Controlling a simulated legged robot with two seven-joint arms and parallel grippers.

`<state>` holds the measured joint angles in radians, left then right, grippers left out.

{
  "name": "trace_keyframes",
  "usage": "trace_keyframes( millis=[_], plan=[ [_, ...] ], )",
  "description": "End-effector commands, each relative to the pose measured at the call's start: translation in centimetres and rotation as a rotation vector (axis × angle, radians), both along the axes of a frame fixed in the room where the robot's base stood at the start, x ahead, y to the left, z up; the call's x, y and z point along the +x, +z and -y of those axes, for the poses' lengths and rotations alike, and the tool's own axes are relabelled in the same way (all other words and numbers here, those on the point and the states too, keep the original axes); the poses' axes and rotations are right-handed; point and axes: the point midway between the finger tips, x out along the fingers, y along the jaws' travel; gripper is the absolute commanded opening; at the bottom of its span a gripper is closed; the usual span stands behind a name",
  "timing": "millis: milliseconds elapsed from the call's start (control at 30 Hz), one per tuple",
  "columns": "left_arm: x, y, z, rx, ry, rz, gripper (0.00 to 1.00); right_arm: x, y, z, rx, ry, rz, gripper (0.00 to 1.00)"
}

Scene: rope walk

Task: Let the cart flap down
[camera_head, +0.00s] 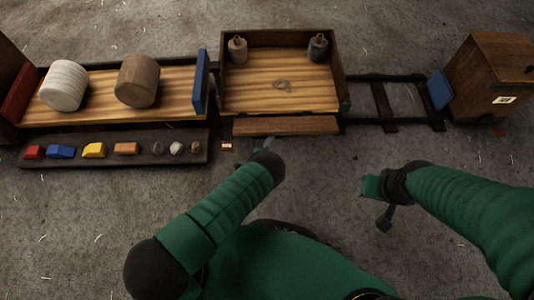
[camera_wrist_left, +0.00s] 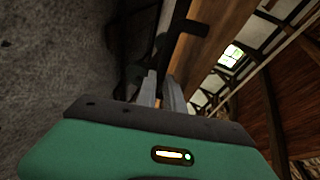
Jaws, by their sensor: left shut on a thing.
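The cart (camera_head: 280,92) stands at the top middle of the head view, with a wooden bed, raised back and side walls. Its flap (camera_head: 300,125) is a brown board along the cart's near side. My left gripper (camera_head: 265,144) is at the near edge of the flap, left of its middle. In the left wrist view my left fingers (camera_wrist_left: 161,92) are close together at the lower end of a long wooden board (camera_wrist_left: 197,45); the grip itself is partly hidden. My right gripper (camera_head: 376,205) is off to the right, over the floor; its jaw opening is unclear.
Two small weights (camera_head: 318,48) stand at the cart's back corners. A left wagon (camera_head: 178,97) carries two drums, with a shelf of small blocks (camera_head: 122,150) before it. Rails (camera_head: 383,102) lead right to a wooden box (camera_head: 487,75).

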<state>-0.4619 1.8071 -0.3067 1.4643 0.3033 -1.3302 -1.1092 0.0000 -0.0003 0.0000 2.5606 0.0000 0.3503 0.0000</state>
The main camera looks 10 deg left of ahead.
Motion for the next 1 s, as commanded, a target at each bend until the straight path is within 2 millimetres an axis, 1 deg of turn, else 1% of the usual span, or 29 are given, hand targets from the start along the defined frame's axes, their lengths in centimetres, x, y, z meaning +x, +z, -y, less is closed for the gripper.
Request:
trace_keyframes(
  millis=[33,300,633,1000],
  plan=[
    [0.2,-1.0,0.0,-0.001,0.001,-0.001,0.00,0.0,-1.0,0.0,0.000,0.000,0.001,0.36],
    [0.7,-2.5,-0.1,-0.001,0.000,-0.005,0.00,0.0,-2.3,0.0,0.000,0.000,0.001,0.36],
    [0.8,-3.4,0.0,-0.002,-0.001,-0.010,0.00,0.0,-2.7,0.0,0.000,0.000,0.001,0.36],
    [0.7,-3.6,0.0,-0.002,-0.002,-0.014,0.00,0.0,-2.8,0.0,0.000,0.000,0.001,0.36]
  ],
)
